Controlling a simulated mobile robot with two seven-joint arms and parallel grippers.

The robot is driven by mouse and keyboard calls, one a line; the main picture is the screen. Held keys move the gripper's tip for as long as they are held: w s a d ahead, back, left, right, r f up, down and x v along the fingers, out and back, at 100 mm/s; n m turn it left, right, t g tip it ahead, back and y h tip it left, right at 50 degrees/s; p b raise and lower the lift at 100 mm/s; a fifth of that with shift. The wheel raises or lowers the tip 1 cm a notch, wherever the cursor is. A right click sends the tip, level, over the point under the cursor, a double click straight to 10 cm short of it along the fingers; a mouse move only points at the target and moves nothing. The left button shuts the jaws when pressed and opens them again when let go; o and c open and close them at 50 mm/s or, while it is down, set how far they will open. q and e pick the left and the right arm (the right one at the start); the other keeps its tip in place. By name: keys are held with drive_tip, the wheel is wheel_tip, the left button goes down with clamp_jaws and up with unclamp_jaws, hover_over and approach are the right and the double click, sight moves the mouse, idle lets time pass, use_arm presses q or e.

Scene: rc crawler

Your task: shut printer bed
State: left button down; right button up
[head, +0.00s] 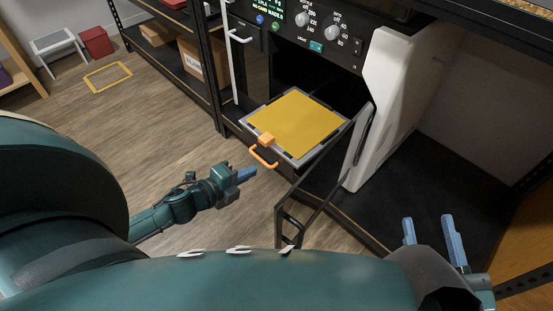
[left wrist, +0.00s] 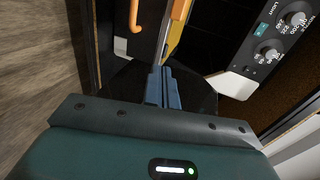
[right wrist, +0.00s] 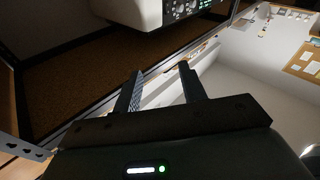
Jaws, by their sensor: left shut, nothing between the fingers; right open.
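The printer bed (head: 300,124) is a yellow plate on a grey frame, slid out of the dark printer opening. It has an orange handle (head: 265,158) with an orange block at its front. The bed's yellow edge (left wrist: 177,32) shows edge-on in the left wrist view. My left gripper (head: 246,174) is shut and empty, just in front of the handle in the head view, apart from it. Its blue fingertips (left wrist: 162,82) show together in the left wrist view. My right gripper (head: 432,230) is open and empty at the lower right; its fingers (right wrist: 158,88) show apart.
The printer's dark-framed door (head: 335,180) stands open right of the bed, beside a white side panel (head: 390,95). The control panel (head: 320,32) is above the opening. A white handle (head: 236,38) is at left.

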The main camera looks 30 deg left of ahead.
sight(283, 153)
use_arm(q)
drive_tip(key=x, duration=0.3)
drive_tip(key=b+x, duration=0.1)
drive_tip(key=x, duration=0.2)
drive_tip(key=r+b+x, duration=0.1)
drive_tip(key=x, duration=0.2)
drive_tip(key=shift+w+d+f, duration=0.1)
drive_tip(key=shift+w+f, duration=0.05)
drive_tip(key=shift+w, duration=0.25)
drive_tip(key=shift+w+d, duration=0.1)
drive_tip(key=shift+w, duration=0.1)
use_arm(e)
drive_tip(key=shift+w+a+f+m+y, duration=0.1)
drive_tip(key=shift+w+a+m+y, duration=0.05)
drive_tip(key=shift+a+m+y, duration=0.15)
